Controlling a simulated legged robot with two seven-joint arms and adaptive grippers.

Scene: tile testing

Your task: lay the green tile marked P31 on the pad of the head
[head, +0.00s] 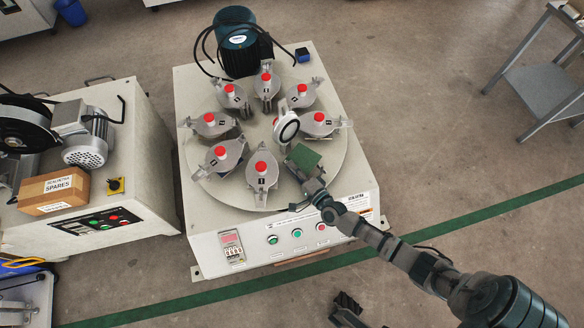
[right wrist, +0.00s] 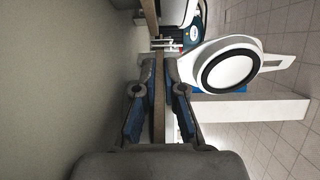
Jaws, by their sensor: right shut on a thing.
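The green tile (head: 304,157) is at the lower right of the grey round plate (head: 327,166). My right gripper (head: 311,178) is shut on its near edge. In the right wrist view the tile (right wrist: 159,95) shows edge-on as a thin brown strip between the fingers (right wrist: 158,92). Its mark is not readable. A dark part at the bottom edge (head: 347,309) looks like my left gripper.
Several closed heads with red knobs (head: 262,167) ring the plate. A dark green motor (head: 236,41) stands behind. Buttons (head: 297,233) line the machine's front. Another machine with a spares box (head: 54,190) is at left. A grey table (head: 545,88) stands at right, with open floor between.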

